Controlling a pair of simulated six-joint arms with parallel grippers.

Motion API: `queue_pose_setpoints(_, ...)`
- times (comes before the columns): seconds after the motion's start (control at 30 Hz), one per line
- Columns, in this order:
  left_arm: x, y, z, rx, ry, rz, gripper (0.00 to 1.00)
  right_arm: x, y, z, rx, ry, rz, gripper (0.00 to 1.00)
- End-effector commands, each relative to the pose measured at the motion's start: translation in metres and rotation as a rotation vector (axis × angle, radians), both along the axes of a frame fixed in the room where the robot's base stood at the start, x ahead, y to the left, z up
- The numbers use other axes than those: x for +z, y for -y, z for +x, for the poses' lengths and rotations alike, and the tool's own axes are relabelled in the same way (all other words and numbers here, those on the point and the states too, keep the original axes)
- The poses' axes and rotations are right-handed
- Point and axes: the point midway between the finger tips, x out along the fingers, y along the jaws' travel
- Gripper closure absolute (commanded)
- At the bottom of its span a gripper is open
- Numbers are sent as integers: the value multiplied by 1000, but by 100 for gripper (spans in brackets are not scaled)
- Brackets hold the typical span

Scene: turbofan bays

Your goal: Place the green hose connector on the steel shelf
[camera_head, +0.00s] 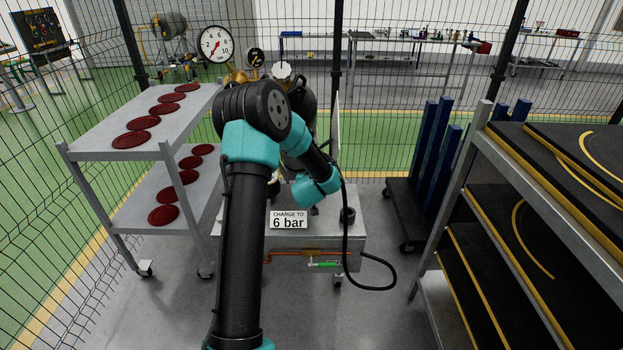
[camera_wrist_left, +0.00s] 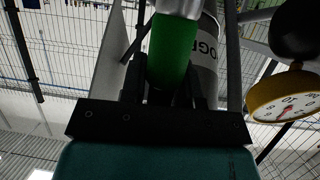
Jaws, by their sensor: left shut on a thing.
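The green hose connector (camera_wrist_left: 172,52) is in the left wrist view, a green cylinder with a silvery metal end at the top of the picture. My left gripper (camera_wrist_left: 165,90) is shut on it, with dark fingers on both sides. In the head view my arm's own links hide the gripper and connector. A grey steel shelf unit (camera_head: 95,131) stands at the left with dark red discs on two levels. A steel cart (camera_head: 340,240) with a "CHARGE TO 6 bar" sign stands behind my arm. I cannot tell which surface is the named shelf. My right gripper is out of view.
A large gauge (camera_head: 216,44) stands behind the arm; a yellow-rimmed gauge (camera_wrist_left: 287,95) and a grey lettered cylinder (camera_wrist_left: 208,55) are close to the gripper. A black hose (camera_head: 385,285) loops from the cart. A rack with black panels (camera_head: 540,175) is at the right.

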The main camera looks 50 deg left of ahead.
Motion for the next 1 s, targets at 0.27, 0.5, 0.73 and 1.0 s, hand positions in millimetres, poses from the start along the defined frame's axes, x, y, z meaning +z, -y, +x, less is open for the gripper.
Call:
queue_pose_setpoints(0.27, -5, -38, 35, 0, 1, 1, 100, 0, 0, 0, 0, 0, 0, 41)
queue_pose_setpoints(0.5, -5, -45, 41, -1, 0, 1, 100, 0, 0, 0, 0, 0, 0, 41)
queue_pose_setpoints(0.73, -7, -45, 41, -1, 0, 0, 100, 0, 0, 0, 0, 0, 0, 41)
queue_pose_setpoints(1.0, -38, -45, 40, 0, -1, -1, 100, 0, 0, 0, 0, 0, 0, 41)
